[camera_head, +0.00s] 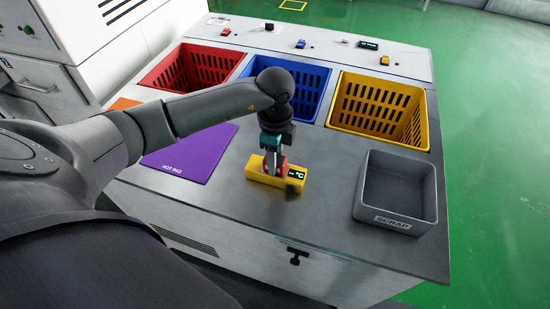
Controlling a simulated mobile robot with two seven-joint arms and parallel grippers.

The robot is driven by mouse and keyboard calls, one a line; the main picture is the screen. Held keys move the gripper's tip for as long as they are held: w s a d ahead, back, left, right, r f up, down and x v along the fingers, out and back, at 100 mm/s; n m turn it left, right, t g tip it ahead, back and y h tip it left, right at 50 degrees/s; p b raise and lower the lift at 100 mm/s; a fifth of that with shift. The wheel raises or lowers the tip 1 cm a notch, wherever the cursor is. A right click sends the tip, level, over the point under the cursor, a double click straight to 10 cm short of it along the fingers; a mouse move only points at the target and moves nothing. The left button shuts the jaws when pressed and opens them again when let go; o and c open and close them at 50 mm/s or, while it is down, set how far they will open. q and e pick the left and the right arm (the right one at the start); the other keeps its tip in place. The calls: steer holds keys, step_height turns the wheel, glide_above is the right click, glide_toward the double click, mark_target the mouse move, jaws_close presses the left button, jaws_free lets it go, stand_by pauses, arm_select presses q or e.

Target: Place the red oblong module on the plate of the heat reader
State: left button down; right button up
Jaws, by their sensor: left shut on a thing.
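The heat reader (258,174) is a yellow block with a dark display reading °C, standing on the metal bench. My left gripper (274,170) points down over it, with its fingers at the reader's top. The gripper is shut on the red module (283,163), of which only a small red part shows between and beside the fingers. The fingers hide most of the module and the reader's plate. I cannot tell whether the module touches the plate. My right gripper is not in view.
A red bin (160,76), a blue bin (318,72) and a yellow bin (378,132) stand along the back. A purple hot pad (190,160) lies left of the reader. A grey scrap tray (398,218) stands to the right. The bench front is clear.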

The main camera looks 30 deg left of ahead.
arm_select(q)
steer(key=shift+f, duration=0.15)
steer(key=shift+c, duration=2.2)
jaws_free()
step_height(320, 180, up, 12)
steer(key=p, duration=0.1)
steer(key=shift+r, duration=0.2)
